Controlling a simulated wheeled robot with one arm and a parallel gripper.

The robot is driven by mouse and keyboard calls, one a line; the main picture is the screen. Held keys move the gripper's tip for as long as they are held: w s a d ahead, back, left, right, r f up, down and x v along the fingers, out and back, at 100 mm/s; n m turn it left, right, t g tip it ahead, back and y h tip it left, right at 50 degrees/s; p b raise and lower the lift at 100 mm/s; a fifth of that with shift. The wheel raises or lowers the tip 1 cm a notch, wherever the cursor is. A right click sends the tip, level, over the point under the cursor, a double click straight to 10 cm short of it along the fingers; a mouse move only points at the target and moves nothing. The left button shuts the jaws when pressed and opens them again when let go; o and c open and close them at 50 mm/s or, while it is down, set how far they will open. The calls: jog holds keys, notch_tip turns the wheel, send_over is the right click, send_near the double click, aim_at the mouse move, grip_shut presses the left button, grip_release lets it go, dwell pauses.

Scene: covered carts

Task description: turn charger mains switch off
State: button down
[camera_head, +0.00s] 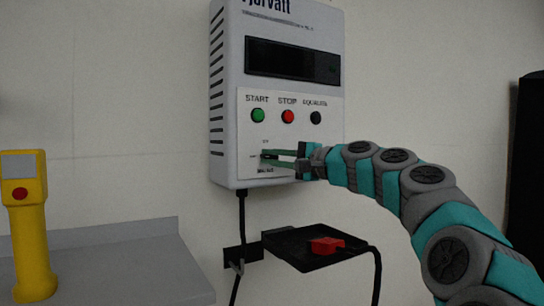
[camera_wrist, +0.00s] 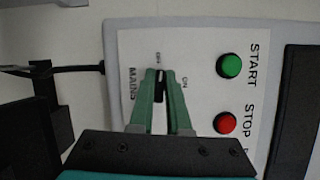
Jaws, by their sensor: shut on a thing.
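The wall charger (camera_head: 228,100) is a pale box with a dark display and a white panel. Its mains switch is a small black knob (camera_wrist: 160,88), low on the panel below the green START button. My gripper (camera_head: 266,154) reaches in from the right, and its green fingers (camera_wrist: 158,100) are shut on the knob, one on each side. In the wrist view the knob's long side lies in line with the OFF label (camera_wrist: 158,58); the ON label (camera_wrist: 183,80) is off to its side. The fingers partly hide the knob in the head view.
Green START (camera_head: 258,115), red STOP (camera_head: 288,116) and black EQUALISE (camera_head: 316,117) buttons sit just above. Below are a black tray (camera_head: 290,258) with a red connector (camera_head: 326,245) and hanging cables. A grey shelf (camera_head: 130,270) and a yellow post (camera_head: 28,240) stand at left.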

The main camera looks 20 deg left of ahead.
jog(key=shift+a+f+n, duration=0.1)
jog(key=shift+n, duration=0.4)
jog(key=shift+s, duration=0.1)
jog(key=c, duration=0.9)
grip_release()
jog(key=b+v, duration=0.1)
jog(key=v, duration=0.7)
